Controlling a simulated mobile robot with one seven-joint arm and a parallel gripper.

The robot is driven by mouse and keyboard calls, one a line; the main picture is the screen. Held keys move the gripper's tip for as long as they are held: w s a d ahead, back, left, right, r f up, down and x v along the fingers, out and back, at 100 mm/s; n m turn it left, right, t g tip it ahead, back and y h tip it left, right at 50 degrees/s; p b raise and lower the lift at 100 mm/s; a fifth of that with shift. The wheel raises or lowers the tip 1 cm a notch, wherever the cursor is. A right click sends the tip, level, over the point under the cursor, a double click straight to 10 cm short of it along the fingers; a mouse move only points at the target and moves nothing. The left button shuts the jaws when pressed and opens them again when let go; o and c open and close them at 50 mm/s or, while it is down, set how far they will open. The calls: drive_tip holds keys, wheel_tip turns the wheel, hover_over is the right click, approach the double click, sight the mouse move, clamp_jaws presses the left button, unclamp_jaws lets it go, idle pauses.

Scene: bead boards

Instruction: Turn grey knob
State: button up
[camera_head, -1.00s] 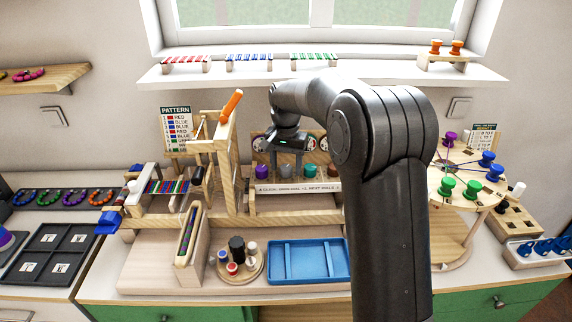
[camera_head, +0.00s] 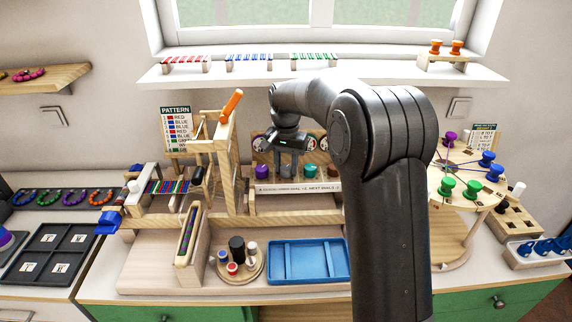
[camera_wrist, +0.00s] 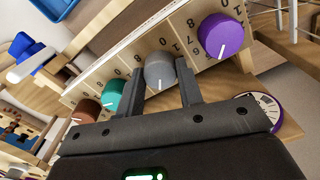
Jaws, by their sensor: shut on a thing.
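The grey knob (camera_wrist: 159,69) sits on a pale wooden panel (camera_wrist: 122,66) with printed numbers, and a white pointer line shows on its face. In the head view the grey knob (camera_head: 286,171) is partly covered by my gripper. My gripper (camera_wrist: 163,82) is shut on the grey knob, one finger on each side of it. In the head view my gripper (camera_head: 287,147) reaches down to the knob row from above.
A purple knob (camera_wrist: 221,36) stands on one side of the grey knob, a teal knob (camera_wrist: 113,98) and a brown knob (camera_wrist: 87,110) on the other. A blue tray (camera_head: 309,282) and a round bead stand (camera_head: 258,268) are in front. A wooden frame (camera_head: 241,160) rises close on the left.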

sight(286, 167)
drive_tip(key=shift+n, duration=0.3)
drive_tip(key=n, duration=0.5)
drive_tip(key=shift+n, duration=0.4)
drive_tip(key=o, duration=1)
drive_tip(key=shift+c, duration=0.2)
wheel_tip(286, 167, up, 11)
drive_tip(key=shift+f, duration=0.1)
